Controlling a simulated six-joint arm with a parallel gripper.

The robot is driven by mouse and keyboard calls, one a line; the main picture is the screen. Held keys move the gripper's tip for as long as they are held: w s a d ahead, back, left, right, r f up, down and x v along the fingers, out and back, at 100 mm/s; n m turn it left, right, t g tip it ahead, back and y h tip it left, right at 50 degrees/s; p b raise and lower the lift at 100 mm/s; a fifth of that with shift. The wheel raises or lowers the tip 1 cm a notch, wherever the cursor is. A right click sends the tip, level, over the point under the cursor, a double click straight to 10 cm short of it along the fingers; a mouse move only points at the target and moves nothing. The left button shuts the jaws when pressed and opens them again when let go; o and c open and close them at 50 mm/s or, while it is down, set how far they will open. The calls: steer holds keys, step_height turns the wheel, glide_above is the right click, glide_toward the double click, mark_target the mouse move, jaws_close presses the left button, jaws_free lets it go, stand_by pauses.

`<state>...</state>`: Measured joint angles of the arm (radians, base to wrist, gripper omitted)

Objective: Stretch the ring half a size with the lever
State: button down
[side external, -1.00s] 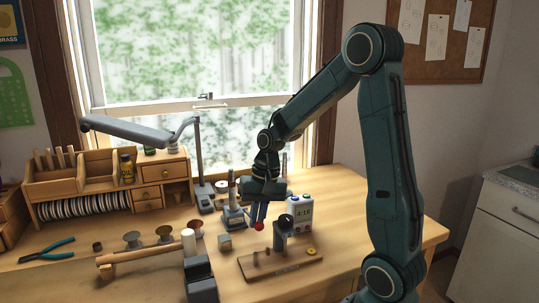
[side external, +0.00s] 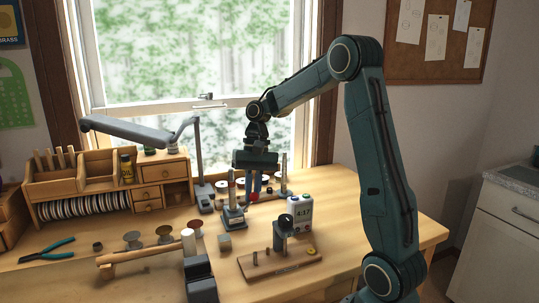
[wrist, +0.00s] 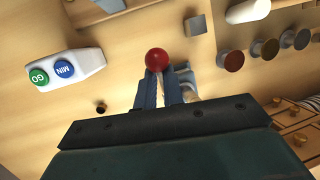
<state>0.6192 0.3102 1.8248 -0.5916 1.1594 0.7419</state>
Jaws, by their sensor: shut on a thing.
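My gripper (side external: 254,198) is above the bench, to the right of the small blue-grey stretcher (side external: 234,217) with its upright post. In the wrist view, the fingers (wrist: 161,82) are closed around the lever just behind its red ball knob (wrist: 157,60). The stretcher's blue-grey body shows partly behind the fingers there. The lever's shaft is mostly hidden by the fingers. A small gold ring-like piece (side external: 312,251) lies on the wooden board at the front; I cannot tell whether it is the task's ring. I cannot make out a ring on the post.
A lamp (side external: 140,131) reaches over the left. Bench at the far right is clear.

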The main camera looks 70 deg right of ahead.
steer(key=shift+w+d+r, duration=0.45)
steer(key=shift+w+d, duration=0.2)
steer(key=shift+w, duration=0.1)
steer(key=c, duration=1.5)
jaws_free()
steer(key=shift+o, duration=0.2)
steer(key=shift+r, duration=0.1)
steer(key=v, duration=0.7)
steer(key=shift+s+r, duration=0.15)
